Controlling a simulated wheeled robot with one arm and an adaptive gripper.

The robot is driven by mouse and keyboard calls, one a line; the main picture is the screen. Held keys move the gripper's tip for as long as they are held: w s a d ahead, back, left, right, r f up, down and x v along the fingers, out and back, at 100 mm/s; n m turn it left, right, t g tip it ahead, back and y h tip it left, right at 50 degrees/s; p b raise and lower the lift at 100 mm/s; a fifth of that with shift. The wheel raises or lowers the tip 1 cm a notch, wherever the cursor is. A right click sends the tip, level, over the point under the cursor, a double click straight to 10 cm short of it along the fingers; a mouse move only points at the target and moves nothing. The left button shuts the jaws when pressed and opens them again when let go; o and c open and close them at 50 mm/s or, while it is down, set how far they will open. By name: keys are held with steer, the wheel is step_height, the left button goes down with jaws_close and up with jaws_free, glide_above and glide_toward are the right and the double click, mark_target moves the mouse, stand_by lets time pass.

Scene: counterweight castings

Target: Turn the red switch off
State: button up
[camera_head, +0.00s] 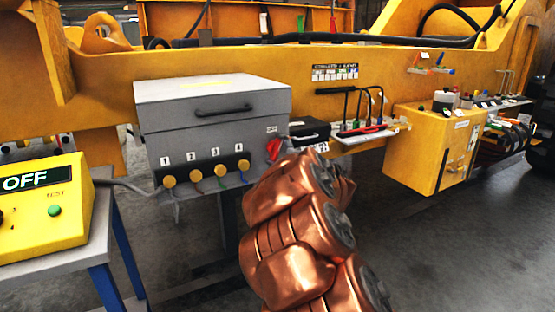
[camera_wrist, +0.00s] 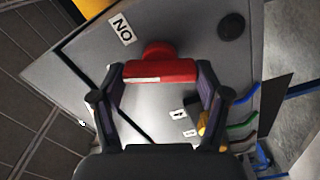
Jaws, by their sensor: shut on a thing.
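The red switch (camera_head: 273,150) is on the right part of the grey box's front (camera_head: 210,150), right of the numbered knobs. In the wrist view, its red bar handle (camera_wrist: 160,71) lies crosswise between the two fingers of my gripper (camera_wrist: 162,82), which are closed on its ends. A white mark shows on the bar's left part. A white label (camera_wrist: 123,28) reading ON, upside down, is beside the switch. In the head view, a small label (camera_head: 272,129), seemingly OFF, is above the switch. My copper arm hides my gripper there.
A yellow console (camera_head: 45,210) with an OFF display stands on a table at left. Several yellow knobs (camera_head: 206,170) with coloured cables line the box front. A tool shelf (camera_head: 358,136) and yellow cabinet (camera_head: 435,150) are at right. Open floor lies at lower right.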

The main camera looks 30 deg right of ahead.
steer(key=n+b, duration=0.2)
steer(key=n, duration=0.1)
steer(key=shift+f+n, duration=0.2)
steer(key=shift+n, duration=0.6)
steer(key=shift+r+b, duration=0.1)
steer(key=shift+b, duration=0.2)
steer(key=o, duration=1.2)
steer(key=shift+c, duration=0.2)
steer(key=s+a, duration=0.1)
steer(key=s, duration=1.1)
